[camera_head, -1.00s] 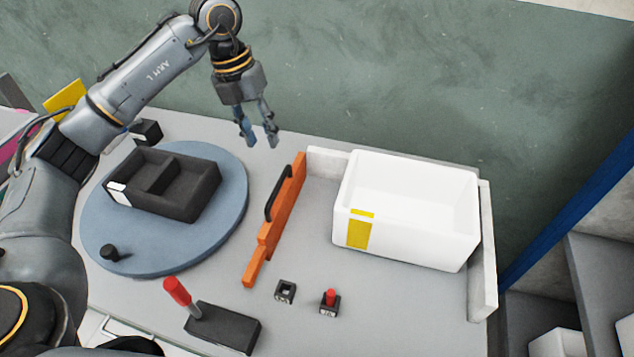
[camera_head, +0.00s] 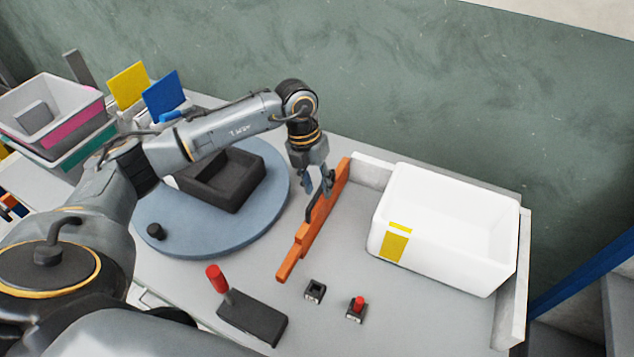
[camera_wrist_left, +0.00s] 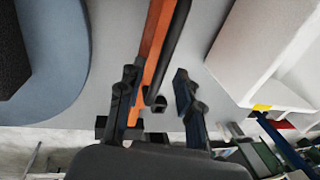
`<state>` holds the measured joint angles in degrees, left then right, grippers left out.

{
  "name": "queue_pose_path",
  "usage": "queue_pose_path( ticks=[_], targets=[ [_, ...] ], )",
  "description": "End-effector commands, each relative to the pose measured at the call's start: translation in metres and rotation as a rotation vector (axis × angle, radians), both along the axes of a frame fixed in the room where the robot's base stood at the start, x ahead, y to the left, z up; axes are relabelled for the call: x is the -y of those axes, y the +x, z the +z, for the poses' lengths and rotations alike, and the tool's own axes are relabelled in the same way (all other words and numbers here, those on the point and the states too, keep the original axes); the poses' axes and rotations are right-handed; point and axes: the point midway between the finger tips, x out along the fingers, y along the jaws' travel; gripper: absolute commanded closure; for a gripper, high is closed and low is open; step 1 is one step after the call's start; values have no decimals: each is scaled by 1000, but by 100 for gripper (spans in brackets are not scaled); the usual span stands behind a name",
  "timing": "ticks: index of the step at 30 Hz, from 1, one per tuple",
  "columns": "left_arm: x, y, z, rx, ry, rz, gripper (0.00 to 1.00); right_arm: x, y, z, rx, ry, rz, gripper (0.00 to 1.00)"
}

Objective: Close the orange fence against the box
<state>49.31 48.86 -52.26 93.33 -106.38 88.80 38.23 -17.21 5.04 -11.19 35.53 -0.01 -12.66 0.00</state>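The orange fence (camera_head: 304,245) stands upright on the grey table, left of the white box (camera_head: 447,235), with a clear gap between them. The box has a yellow label on its near left corner. My right gripper is not in view.
A blue-grey round turntable (camera_head: 217,235) with a black divided tray (camera_head: 222,180) is left of the fence. A red-handled lever (camera_head: 250,314), a small black socket (camera_head: 315,291) and a red button (camera_head: 357,308) are in front. Pale walls (camera_head: 512,290) flank the box.

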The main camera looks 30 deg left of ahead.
Motion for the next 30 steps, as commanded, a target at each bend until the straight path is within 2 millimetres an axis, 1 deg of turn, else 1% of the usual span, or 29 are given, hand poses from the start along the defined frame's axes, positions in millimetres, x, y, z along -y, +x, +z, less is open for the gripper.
queue_pose_path(
  ticks=[4, 5, 6, 8, 9, 10, 17, 19, 22, 27, 30],
  targets=[
    [0, 0, 0, 0, 0, 0, 65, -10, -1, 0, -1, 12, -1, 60],
    [0, 0, 0, 0, 0, 0, 69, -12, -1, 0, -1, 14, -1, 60],
    [0, 0, 0, 0, 0, 0, 77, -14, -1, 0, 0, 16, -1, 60],
    [0, 0, 0, -1, 0, 0, 89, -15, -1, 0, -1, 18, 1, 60],
    [0, 0, 0, 0, 0, 0, 97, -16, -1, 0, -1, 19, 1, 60],
    [0, 0, 0, 0, 0, 0, 100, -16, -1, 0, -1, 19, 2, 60],
    [0, 0, 0, 0, 0, 0, 100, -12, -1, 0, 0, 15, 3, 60],
    [4, 0, 0, -1, -1, -2, 100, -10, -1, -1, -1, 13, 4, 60],
    [21, 1, -1, -1, -4, -5, 100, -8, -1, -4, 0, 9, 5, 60],
    [59, 4, -2, 0, -5, -6, 100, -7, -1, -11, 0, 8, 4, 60],
    [73, 4, -1, 0, -3, -4, 100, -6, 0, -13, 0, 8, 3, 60]
  ],
)
